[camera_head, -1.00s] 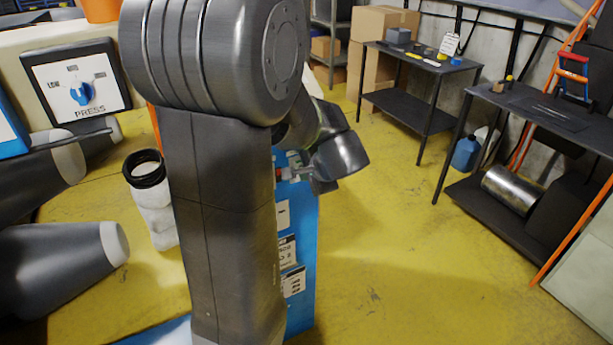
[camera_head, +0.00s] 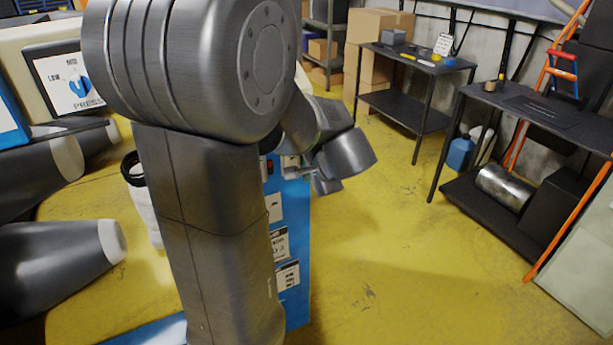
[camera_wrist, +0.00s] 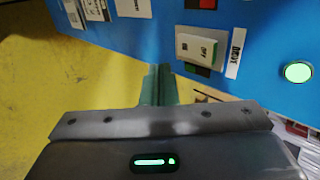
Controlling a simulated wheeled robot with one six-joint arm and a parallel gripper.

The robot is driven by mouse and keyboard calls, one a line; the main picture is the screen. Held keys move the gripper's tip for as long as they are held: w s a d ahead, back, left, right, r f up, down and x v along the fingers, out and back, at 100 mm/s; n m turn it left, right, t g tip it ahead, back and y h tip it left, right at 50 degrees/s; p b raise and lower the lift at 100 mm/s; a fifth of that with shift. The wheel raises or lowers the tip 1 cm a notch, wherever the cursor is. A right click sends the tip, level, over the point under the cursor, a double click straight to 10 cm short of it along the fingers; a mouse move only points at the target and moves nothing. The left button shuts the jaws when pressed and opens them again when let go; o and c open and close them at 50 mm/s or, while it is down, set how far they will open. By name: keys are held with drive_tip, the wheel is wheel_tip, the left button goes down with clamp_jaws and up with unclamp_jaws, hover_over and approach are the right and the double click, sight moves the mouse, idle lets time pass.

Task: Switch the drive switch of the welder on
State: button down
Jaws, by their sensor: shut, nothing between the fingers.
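The drive switch (camera_wrist: 197,50) is a pale rocker with "OFF" lettering on the blue welder panel (camera_wrist: 140,42) in the wrist view. A "DRIVE" label (camera_wrist: 235,53) is beside it. My gripper (camera_wrist: 160,72) is shut and empty, its fingertips just below and left of the switch in the picture. I cannot tell if they touch the panel. In the head view the welder is a blue cabinet (camera_head: 297,215), mostly behind my arm. The switch is hidden there, and so are my fingertips.
A lit green button (camera_wrist: 298,72) is right of the switch, and a red part (camera_wrist: 201,3) is above it. A panel with a blue PRESS knob (camera_head: 80,84) stands at the left. Dark tables (camera_head: 415,62) stand at the back right. Yellow floor between is clear.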

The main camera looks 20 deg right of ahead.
drive_tip(key=s+f+v, duration=0.1)
drive_tip(key=v, duration=0.6)
drive_tip(key=shift+r+b, duration=0.2)
drive_tip(key=shift+b, duration=0.1)
drive_tip(key=shift+s, duration=0.15)
